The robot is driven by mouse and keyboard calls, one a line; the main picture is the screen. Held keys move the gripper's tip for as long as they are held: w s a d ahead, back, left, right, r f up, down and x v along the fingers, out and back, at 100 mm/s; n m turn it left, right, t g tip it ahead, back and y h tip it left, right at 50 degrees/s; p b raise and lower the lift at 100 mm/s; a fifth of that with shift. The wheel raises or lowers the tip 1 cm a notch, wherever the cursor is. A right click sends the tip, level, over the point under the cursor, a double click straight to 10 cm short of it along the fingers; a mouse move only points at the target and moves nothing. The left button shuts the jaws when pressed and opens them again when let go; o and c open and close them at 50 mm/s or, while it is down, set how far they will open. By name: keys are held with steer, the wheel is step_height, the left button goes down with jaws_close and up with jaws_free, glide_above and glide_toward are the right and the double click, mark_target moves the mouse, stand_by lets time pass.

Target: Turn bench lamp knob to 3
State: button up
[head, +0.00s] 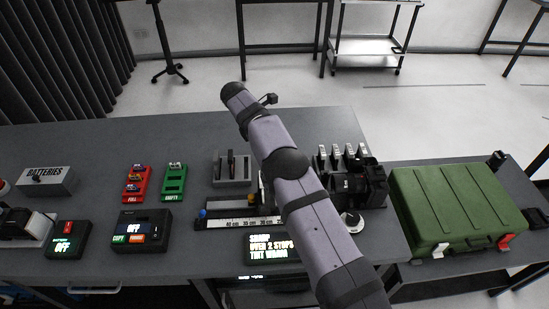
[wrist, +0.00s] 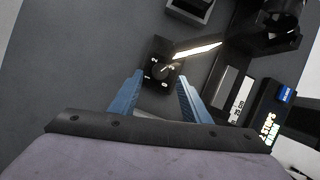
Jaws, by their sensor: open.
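The bench lamp knob (wrist: 163,71) is a small dark round dial on a dark block in the wrist view, with white figures around it. A light pointer mark shows on it, but I cannot tell exactly which figure it points at. My gripper (wrist: 160,80) is open, with one blue finger left of the knob block and one right of it. I cannot tell whether either finger touches it. In the head view my arm hides the knob and the gripper's fingers.
A bright lit strip (wrist: 197,48) lies just beyond the knob to the right. A lit display panel (head: 272,247) and a ruler-like rail (head: 240,222) sit near the arm. A black camera (head: 362,184) and a green case (head: 455,207) stand to the right. The grey table's back left is clear.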

steer(key=shift+v, duration=1.65)
steer(key=d+m+y+p, duration=0.1)
steer(key=m, duration=0.1)
steer(key=d+m+g+y+p, duration=0.1)
steer(key=m, duration=0.2)
steer(key=d+m+y+p, duration=0.1)
steer(key=m+p, duration=0.1)
steer(key=m, duration=0.1)
steer(key=shift+w+d+r, duration=0.1)
steer(key=shift+w+r, duration=0.1)
steer(key=shift+w, duration=0.2)
steer(key=m, duration=0.1)
steer(key=m+y, duration=0.1)
steer(key=shift+w+d+m+y, duration=0.15)
steer(key=shift+d+m+y, duration=0.15)
steer(key=shift+m, duration=0.1)
steer(key=shift+f+b, duration=0.65)
steer(key=shift+f, duration=0.65)
steer(key=shift+a+f+p, duration=0.1)
steer(key=shift+f+p, duration=0.8)
steer(key=shift+f, duration=1.45)
